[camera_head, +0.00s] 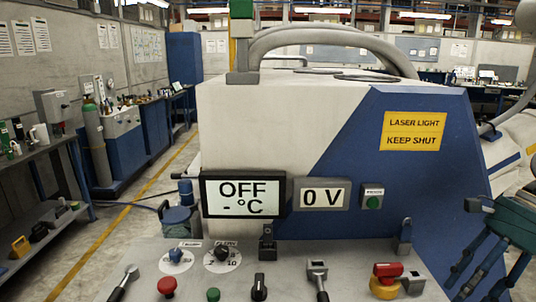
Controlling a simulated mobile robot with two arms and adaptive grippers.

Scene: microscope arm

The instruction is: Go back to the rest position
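My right gripper (478,285) comes in at the right edge, dark green and black, its fingers pointing down and to the left. Its fingers look spread apart with nothing between them. It hangs in front of the machine's blue side, to the right of the control panel (130,285). The lower fingertips reach near the bottom of the picture. My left gripper is not in view.
A white and blue machine (270,120) stands ahead, with an "OFF" display (243,196) and a "0 V" display (321,194). The panel carries a red button (167,286), a red-yellow switch (386,281), knobs and levers. Workbench (45,150) at left; open floor between.

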